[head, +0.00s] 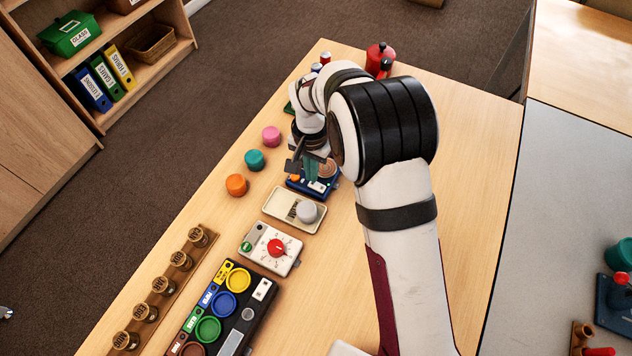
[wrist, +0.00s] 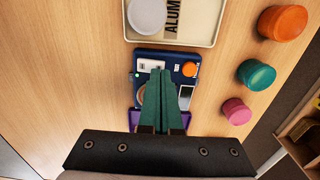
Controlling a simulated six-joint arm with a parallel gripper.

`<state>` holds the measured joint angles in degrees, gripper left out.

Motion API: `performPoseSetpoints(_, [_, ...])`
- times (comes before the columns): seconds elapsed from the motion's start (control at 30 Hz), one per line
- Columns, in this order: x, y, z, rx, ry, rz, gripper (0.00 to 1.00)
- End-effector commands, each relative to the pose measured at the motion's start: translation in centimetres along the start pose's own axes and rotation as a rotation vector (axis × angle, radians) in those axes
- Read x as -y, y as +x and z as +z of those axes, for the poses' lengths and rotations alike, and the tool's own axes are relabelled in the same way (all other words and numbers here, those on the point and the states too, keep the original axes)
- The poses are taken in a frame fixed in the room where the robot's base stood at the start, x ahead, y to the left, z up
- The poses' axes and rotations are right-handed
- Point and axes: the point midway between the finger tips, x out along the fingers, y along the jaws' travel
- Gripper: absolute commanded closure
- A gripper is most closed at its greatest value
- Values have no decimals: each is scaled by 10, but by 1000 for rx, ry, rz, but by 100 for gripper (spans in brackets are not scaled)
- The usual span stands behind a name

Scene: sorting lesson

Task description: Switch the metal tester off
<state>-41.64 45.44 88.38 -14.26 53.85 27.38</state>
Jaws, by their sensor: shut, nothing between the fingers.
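The metal tester is a dark blue box (head: 331,185) with a white switch panel, a round copper-coloured part and an orange round part on top. It also shows in the wrist view (wrist: 182,56), with a small green light at its left edge that looks lit. My gripper (head: 311,182) points down over the tester, its teal fingers together and empty. In the wrist view the fingertips (wrist: 161,72) lie just right of the white switch panel (wrist: 147,67). The fingers hide part of the tester, and I cannot tell if they touch it or which way the switch is set.
A cream tray (head: 275,208) with a grey disc stands beside the tester. A white dial box (head: 260,249) stands nearer. Orange (head: 236,185), teal (head: 255,160) and pink (head: 271,136) cylinders stand left. A purple item (wrist: 133,120) is partly hidden behind my fingers.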

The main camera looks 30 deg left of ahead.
Motion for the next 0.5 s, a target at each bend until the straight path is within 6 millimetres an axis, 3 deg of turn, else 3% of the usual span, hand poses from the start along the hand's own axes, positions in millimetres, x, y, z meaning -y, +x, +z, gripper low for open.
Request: performPoseSetpoints(0.5, [0, 6, 0, 1, 0, 0, 100])
